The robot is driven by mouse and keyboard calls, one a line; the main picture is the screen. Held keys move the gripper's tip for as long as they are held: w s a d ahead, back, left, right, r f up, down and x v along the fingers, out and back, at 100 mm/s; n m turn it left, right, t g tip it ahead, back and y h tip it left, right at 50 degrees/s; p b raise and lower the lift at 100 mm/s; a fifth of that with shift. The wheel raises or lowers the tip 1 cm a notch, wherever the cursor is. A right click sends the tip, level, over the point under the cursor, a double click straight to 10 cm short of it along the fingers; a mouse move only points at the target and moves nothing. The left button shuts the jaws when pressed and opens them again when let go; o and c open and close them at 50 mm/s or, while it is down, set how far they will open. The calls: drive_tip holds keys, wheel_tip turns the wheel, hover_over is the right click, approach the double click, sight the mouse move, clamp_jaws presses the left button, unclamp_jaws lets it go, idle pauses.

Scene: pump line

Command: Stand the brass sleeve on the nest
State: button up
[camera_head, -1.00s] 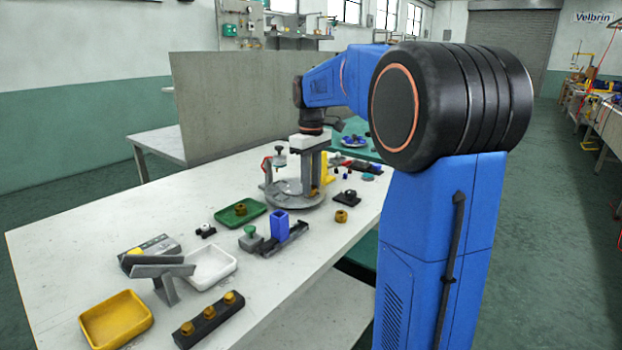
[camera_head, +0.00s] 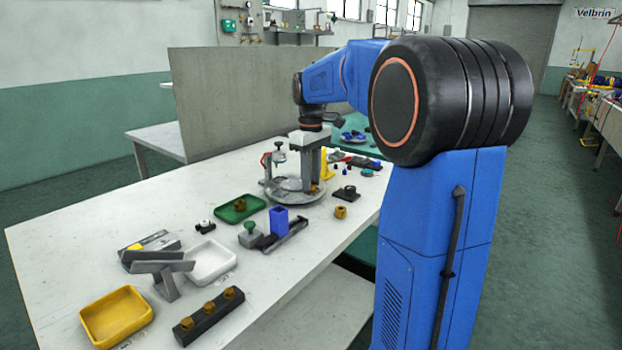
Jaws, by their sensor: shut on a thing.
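My gripper (camera_head: 313,186) points straight down over the round grey plate (camera_head: 284,197), with its fingertips low near the plate's right part. It is shut on a small brass sleeve (camera_head: 315,189), which shows only in part at the fingertips. Whether the sleeve touches what is below it is too small to tell. The nest cannot be made out for certain; the fingers hide part of the plate. Another brass piece (camera_head: 340,212) stands on the table to the right of the plate, and one more (camera_head: 240,205) lies in the green tray (camera_head: 226,217).
A clamp with a red handle (camera_head: 265,160) stands at the plate's left. A blue open box (camera_head: 278,221), a black block with a knob (camera_head: 345,193) and a yellow part (camera_head: 324,163) are nearby. Front left are white (camera_head: 232,272) and yellow trays (camera_head: 148,313) and a dark rack (camera_head: 183,337) with three brass pieces.

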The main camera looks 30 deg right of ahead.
drive_tip(key=shift+f, duration=0.1)
idle(0.3)
drive_tip(key=o, duration=1.5)
drive_tip(key=shift+r, duration=3.55)
drive_tip(key=shift+s, duration=0.1)
